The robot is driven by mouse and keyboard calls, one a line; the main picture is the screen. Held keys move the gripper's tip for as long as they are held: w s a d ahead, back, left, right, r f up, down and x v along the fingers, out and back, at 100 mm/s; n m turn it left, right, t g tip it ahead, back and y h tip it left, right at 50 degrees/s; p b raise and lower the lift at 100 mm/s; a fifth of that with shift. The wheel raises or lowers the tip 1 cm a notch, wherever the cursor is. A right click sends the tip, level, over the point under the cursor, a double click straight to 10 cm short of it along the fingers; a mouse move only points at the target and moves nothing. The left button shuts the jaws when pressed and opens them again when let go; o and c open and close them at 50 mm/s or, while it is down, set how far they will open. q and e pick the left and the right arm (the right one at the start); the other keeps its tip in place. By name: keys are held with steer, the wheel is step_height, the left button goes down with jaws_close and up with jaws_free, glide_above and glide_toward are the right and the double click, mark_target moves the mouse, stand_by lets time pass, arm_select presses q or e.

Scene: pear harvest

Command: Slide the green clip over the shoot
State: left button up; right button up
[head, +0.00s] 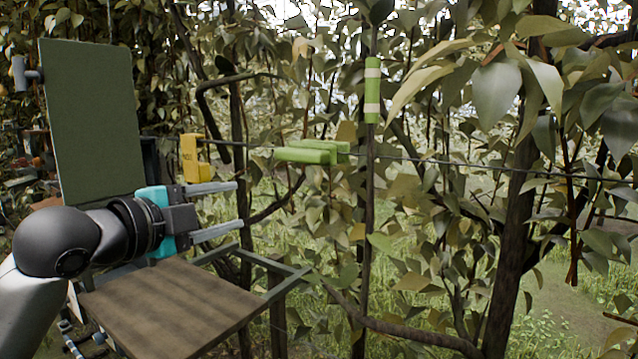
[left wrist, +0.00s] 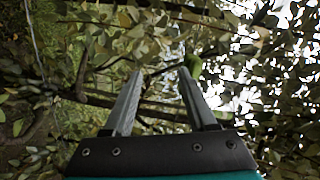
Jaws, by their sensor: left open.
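A green clip (head: 308,153) with several bars sits at the horizontal wire, left of a thin upright shoot (head: 368,190). A gap shows between most of the clip and the shoot; whether they touch at the right end I cannot tell. A green sleeve with pale bands (head: 372,90) is upright along the shoot, above the wire. My left gripper (head: 239,204) is open and empty, left of and below the clip. In the left wrist view its two fingers (left wrist: 160,72) are apart, with a small green piece (left wrist: 194,66) beyond the right fingertip. My right gripper is not in view.
A yellow tag (head: 195,157) hangs at the wire behind my left gripper. A brown board (head: 170,310) on a frame lies below it, and a dark green panel (head: 92,120) stands at left. Leaves and branches crowd the right; a thick trunk (head: 512,220) stands there.

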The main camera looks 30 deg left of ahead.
arm_select(q)
steer(key=s+d+r+m+t+h, duration=0.1)
steer(key=s+d+r+m+h, duration=0.1)
steer(key=s+d+r+m, duration=0.3)
steer(key=n+p, duration=0.1)
steer(key=p, duration=0.1)
glide_toward(295, 156)
steer(key=shift+w, duration=1.2)
steer(key=w, duration=0.2)
steer(key=w+p, duration=0.1)
steer(key=w, duration=0.1)
steer(key=w+d+p, duration=0.1)
steer(key=w, duration=0.1)
steer(key=shift+w, duration=0.4)
steer(key=shift+w+d+f+p, duration=0.1)
steer(key=shift+w+p, duration=0.4)
steer(key=shift+w, duration=0.55)
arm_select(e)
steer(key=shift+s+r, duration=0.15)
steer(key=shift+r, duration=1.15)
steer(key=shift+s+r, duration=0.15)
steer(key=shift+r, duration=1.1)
arm_select(q)
jaws_close()
